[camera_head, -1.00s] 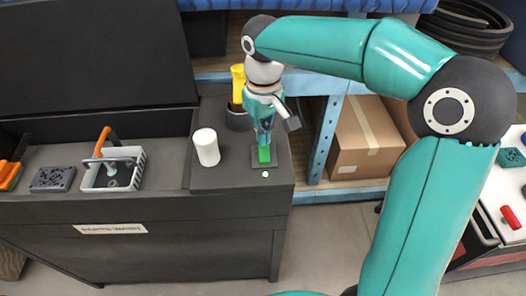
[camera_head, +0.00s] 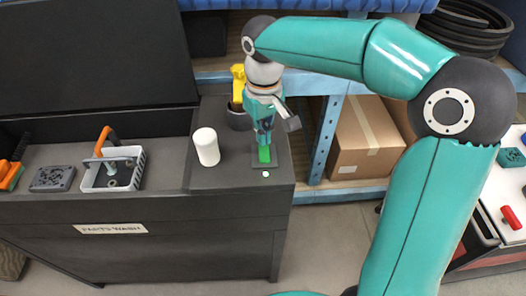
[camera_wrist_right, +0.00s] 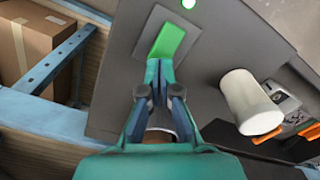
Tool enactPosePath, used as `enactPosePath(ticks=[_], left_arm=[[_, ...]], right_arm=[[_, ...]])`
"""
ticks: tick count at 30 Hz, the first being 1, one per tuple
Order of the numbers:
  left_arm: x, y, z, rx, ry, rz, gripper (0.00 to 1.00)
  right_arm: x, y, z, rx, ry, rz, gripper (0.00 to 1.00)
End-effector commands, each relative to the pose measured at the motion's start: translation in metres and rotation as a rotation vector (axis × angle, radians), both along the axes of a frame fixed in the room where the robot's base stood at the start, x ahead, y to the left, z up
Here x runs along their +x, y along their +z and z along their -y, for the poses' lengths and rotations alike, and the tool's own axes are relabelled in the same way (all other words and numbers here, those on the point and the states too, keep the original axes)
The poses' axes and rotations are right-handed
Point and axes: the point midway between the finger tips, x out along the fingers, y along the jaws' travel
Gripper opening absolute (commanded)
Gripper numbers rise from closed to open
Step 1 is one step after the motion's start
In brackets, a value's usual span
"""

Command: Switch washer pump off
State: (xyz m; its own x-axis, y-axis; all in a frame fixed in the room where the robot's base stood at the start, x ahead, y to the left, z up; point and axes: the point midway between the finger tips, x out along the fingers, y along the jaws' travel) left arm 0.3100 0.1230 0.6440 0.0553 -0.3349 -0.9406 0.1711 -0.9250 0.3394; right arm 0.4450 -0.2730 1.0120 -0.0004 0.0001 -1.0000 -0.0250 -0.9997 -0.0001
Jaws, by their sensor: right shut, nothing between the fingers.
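The washer pump switch is a green rocker (camera_head: 264,154) on a dark grey plate, on the right end of the parts wash station (camera_head: 150,245). A small lamp (camera_head: 265,174) beside it is lit, whitish green. My left gripper is not in view.
A white cylinder (camera_head: 206,147) stands left of the switch. A dark cup with a yellow item (camera_head: 238,85) stands behind. A white basket (camera_head: 137,160) with parts sits in the wash basin. A cardboard box (camera_head: 366,140) is on the blue-framed shelf at right.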

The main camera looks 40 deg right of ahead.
Motion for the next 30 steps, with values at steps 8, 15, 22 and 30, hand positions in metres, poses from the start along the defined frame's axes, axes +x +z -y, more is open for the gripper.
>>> enactPosePath(ticks=[8,15,22,30], left_arm=[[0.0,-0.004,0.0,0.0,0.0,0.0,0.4],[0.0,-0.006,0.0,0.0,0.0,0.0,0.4],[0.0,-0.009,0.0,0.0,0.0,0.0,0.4],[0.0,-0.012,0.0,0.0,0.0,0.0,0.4]], right_arm=[[0.0,-0.005,0.0,0.0,-0.001,0.0,0.0],[0.0,-0.009,0.0,0.0,-0.001,0.0,0.0],[0.0,-0.012,0.001,0.0,-0.001,0.0,0.0],[0.0,-0.016,0.001,0.0,-0.002,0.0,0.0]])
